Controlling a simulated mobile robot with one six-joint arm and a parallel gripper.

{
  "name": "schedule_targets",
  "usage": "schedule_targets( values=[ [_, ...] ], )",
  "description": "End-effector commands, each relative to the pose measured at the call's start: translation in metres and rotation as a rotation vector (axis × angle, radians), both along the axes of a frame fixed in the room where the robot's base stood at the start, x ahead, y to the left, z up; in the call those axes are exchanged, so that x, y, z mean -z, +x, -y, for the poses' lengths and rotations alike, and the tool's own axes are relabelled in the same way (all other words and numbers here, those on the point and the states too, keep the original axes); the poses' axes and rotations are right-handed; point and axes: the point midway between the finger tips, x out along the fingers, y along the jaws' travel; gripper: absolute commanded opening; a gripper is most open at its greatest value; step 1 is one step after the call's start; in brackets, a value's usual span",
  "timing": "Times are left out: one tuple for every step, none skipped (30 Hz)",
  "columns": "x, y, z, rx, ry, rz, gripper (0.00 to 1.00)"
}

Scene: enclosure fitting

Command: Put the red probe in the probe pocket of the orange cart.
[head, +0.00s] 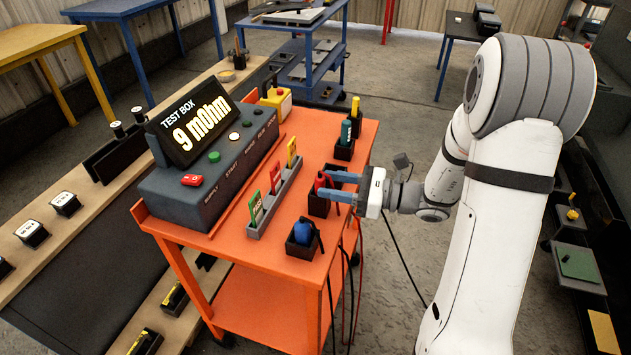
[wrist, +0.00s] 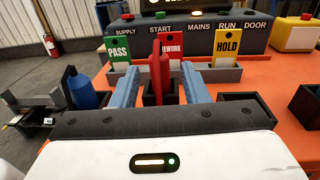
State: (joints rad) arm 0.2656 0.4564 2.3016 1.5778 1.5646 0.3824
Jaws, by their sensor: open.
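The red probe (head: 321,181) stands upright in a black pocket (head: 318,206) on top of the orange cart (head: 274,253). My gripper (head: 332,184) reaches in from the right, with its two blue fingers on either side of the probe. In the wrist view the red probe (wrist: 157,62) rises between my open gripper's fingers (wrist: 159,75), with a gap visible on each side. The probe's lower end is hidden in the pocket (wrist: 160,98). A blue probe (head: 304,231) sits in a neighbouring black pocket, and it also shows in the wrist view (wrist: 82,92).
The grey test box (head: 213,160) reads 9 mOhm. A rack (head: 262,217) of green, red and yellow tags stands between it and the pockets. Other pockets (head: 344,149) hold teal and yellow items. Red and black cables (head: 352,290) hang off the cart's near edge.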

Motion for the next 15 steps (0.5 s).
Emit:
schedule_targets(
  values=[
    [0.0,-0.002,0.012,0.006,0.0,0.0,0.41],
    [0.0,-0.004,0.018,0.005,0.001,0.0,0.41],
    [0.0,-0.006,0.026,0.005,0.001,0.0,0.41],
    [0.0,-0.008,0.031,0.004,0.0,0.0,0.41],
    [0.0,-0.009,0.036,0.005,0.0,0.0,0.41],
    [0.0,-0.012,0.042,0.003,0.0,0.0,0.41],
    [0.0,-0.013,0.047,0.003,0.0,0.0,0.41],
    [0.0,-0.014,0.051,0.003,0.001,0.0,0.41],
    [0.0,-0.015,0.055,0.001,0.0,0.0,0.41],
    [0.0,-0.016,0.058,0.002,0.0,-0.001,0.41],
    [0.0,-0.017,0.061,0.001,0.0,-0.001,0.41],
    [0.0,-0.018,0.063,0.0,0.0,-0.001,0.41],
    [0.0,-0.019,0.065,-0.002,-0.002,-0.001,0.41],
    [-0.001,-0.02,0.065,-0.007,-0.007,0.002,0.41],
    [-0.002,-0.023,0.063,-0.021,-0.021,0.009,0.41]
  ],
)
